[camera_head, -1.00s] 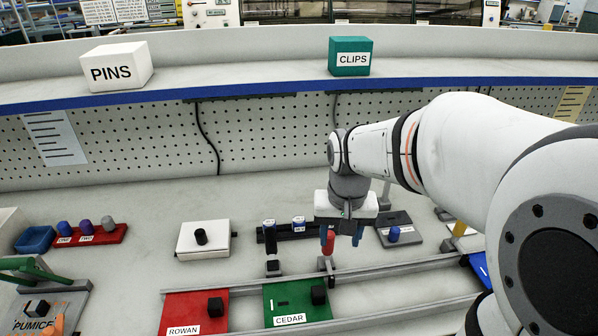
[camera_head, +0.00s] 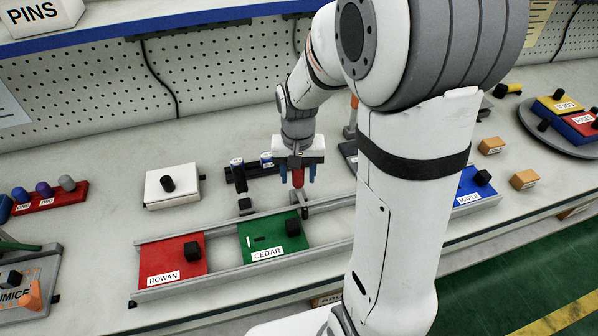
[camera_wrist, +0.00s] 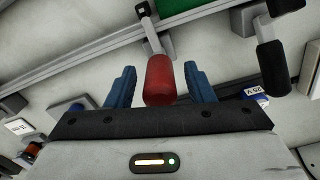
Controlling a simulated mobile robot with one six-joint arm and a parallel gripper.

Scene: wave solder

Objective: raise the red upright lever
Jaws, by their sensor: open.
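The red upright lever (camera_head: 297,178) stands at the back rail behind the green CEDAR plate. In the wrist view its red grip (camera_wrist: 160,80) shows between my two blue fingers, on a grey metal stem. My gripper (camera_head: 298,175) is above and around the lever. In the wrist view my gripper (camera_wrist: 158,88) is open, with a visible gap between each finger and the red grip. The lever's base is partly hidden in the wrist view.
The green CEDAR plate (camera_head: 262,240) and red ROWAN plate (camera_head: 162,268) lie between grey rails. A dark-handled lever (camera_head: 240,178) stands just left of my gripper; its black grip (camera_wrist: 270,65) shows in the wrist view. A white box (camera_head: 160,194) with a black knob sits further left.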

